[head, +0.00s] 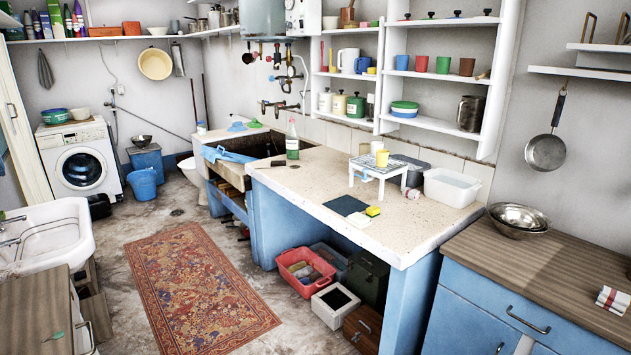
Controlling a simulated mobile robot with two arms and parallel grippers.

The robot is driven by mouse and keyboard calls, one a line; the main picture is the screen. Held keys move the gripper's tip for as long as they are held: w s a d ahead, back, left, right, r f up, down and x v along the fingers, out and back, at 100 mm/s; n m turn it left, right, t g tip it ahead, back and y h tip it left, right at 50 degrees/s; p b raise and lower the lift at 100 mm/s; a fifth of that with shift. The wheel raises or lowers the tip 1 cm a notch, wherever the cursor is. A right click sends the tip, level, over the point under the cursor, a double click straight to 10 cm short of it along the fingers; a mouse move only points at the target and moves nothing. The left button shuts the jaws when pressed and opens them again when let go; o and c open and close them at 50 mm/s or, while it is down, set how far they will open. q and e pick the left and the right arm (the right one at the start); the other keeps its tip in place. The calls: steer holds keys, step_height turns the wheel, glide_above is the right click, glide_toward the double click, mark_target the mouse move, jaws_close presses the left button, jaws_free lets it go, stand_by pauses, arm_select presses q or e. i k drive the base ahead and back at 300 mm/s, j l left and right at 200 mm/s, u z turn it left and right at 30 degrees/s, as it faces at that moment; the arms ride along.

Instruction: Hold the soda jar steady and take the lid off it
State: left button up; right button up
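I cannot tell for certain which container is the soda jar. Neither of my grippers shows in the head view, and nothing is seen being held.
The speckled stone counter (300,185) has free room at its left and middle.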

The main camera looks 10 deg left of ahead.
mark_target(201, 128)
steer(key=i+j+u, duration=0.1)
steer(key=i+u, duration=0.15)
steer(key=i, duration=0.25)
steer(key=i+u, duration=0.25)
steer(key=i, duration=0.25)
steer(key=i+u, duration=0.25)
steer(key=i, duration=0.25)
steer(key=i+l+u, duration=0.25)
steer(key=i, duration=0.25)
steer(key=i+l+u, duration=0.25)
steer(key=i, duration=0.25)
steer(key=i+u, duration=0.2)
steer(key=i, duration=1.95)
